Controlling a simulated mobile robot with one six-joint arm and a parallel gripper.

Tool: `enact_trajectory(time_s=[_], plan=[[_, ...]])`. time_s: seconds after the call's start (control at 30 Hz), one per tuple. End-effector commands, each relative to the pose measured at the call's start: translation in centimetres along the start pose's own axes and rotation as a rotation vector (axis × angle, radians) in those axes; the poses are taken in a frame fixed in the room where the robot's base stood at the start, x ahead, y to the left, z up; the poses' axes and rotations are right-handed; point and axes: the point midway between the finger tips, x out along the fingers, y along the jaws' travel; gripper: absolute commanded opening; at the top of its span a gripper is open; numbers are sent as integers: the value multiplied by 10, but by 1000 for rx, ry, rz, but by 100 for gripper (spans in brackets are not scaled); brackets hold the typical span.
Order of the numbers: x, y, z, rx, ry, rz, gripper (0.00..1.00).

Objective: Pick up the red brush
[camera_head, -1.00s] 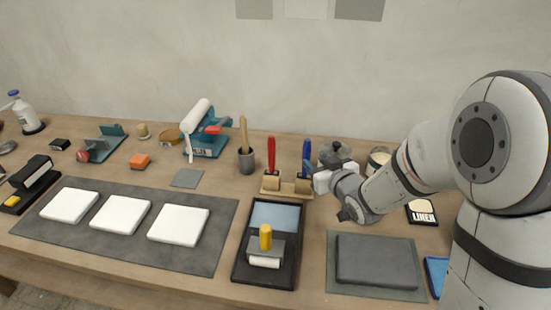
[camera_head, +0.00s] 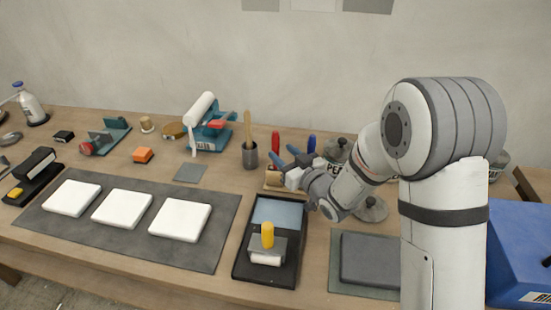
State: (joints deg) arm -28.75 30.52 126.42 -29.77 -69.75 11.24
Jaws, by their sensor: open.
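The red brush (camera_head: 275,141) stands upright in a wooden holder (camera_head: 270,188) right of the middle of the table. Only its red handle shows clearly; its lower part is partly hidden by my gripper. In the picture the fingers overlap the area just below and right of the handle. I cannot tell whether they touch it. Nothing shows between the fingers.
A blue-handled brush (camera_head: 311,144) stands just right of the red one, partly behind my gripper. A grey cup (camera_head: 248,158) with a wooden-handled tool is to the left. A black tray (camera_head: 240,262) with a yellow-handled roller (camera_head: 267,236) lies in front. Lidded jars stand behind my arm.

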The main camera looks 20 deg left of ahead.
Motion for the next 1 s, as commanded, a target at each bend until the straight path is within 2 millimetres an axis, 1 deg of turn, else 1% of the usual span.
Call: enact_trajectory(time_s=[0.1, 0.27, 0.37, 0.57, 1.0], plan=[[19, -2, -8, 0, 1, -3, 44], [39, -2, -6, 0, -1, -1, 44], [44, -2, -6, -1, 0, 0, 44], [44, -2, -5, -1, 0, 1, 44], [44, -2, -5, -1, 0, 1, 9]])
